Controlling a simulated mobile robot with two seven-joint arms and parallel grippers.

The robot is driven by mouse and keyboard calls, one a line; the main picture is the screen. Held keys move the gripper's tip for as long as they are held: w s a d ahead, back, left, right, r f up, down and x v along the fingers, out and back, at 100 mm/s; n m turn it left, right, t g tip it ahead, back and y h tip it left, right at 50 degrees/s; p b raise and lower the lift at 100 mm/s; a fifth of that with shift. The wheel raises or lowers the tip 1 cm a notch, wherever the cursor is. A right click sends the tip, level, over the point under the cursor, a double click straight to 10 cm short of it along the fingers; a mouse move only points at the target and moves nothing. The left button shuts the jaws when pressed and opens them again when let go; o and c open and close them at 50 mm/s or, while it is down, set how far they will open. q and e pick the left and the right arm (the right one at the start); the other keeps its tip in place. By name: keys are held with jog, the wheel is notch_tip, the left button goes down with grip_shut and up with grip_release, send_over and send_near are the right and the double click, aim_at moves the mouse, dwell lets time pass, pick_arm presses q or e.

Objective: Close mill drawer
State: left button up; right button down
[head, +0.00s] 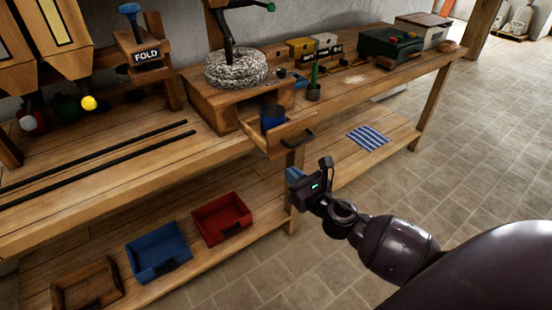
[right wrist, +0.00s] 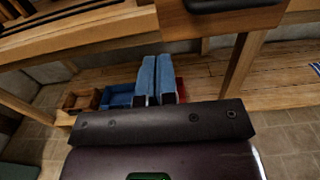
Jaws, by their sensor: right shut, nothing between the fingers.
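The mill drawer (head: 284,138) sticks out open from the wooden mill box (head: 207,101) under the round millstone (head: 236,68). It has a dark handle (head: 299,138) on its front, and a blue cup (head: 272,117) stands inside it. In the right wrist view the drawer front (right wrist: 220,20) is at the top with its dark handle (right wrist: 232,5). My right gripper (head: 293,177) is shut and empty, below the drawer and apart from it. Its blue fingers (right wrist: 157,80) lie together in the right wrist view. My left gripper is not in view.
The lower shelf holds a red bin (head: 222,219), a blue bin (head: 158,252), a wooden bin (head: 86,285) and a striped cloth (head: 368,137). A table leg (head: 293,205) stands close to my right gripper.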

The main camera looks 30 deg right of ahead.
aim_at(270, 154)
jog(key=w, duration=0.6)
jog(key=shift+w+a, duration=0.15)
jog(key=shift+a, duration=0.1)
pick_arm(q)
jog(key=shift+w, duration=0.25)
pick_arm(e)
jog(key=shift+w, duration=0.7)
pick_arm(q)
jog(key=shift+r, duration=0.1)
pick_arm(e)
jog(key=w+b, duration=0.1)
jog(key=w, duration=0.4)
jog(key=w+a+b, duration=0.1)
jog(key=w, duration=1)
jog(key=shift+a+f+b, duration=0.2)
jog(key=shift+b, duration=0.2)
jog(key=shift+w, duration=0.35)
jog(key=shift+w+r, duration=0.1)
jog(key=shift+w, duration=0.15)
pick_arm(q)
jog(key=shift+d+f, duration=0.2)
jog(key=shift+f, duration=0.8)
pick_arm(e)
jog(key=shift+w+r, duration=0.1)
jog(key=shift+r, duration=0.25)
